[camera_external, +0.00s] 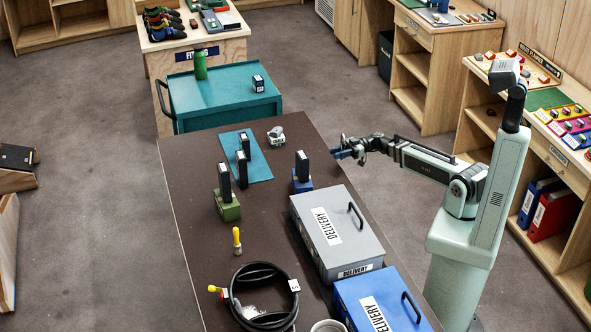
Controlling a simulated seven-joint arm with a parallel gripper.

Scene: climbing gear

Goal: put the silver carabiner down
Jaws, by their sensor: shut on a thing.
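My gripper (350,151) is at the right edge of the dark brown table (190,160), reaching in from the right, a little above table height. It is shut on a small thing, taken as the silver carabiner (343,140). Only a small grey bit shows beside the blue-tipped jaws, and its shape is too small to make out. The thing is apart from the blue block (303,184) with a black upright piece to its left. A teal mat (258,168) lies on the table farther left.
Black upright pieces stand on the mat and on a green block (228,207). A small whitish object (276,135) sits near the far edge. Grey (345,225) and blue (380,300) delivery boxes fill the right front. A black cable coil (262,272) and yellow-handled tool (237,238) lie nearer.

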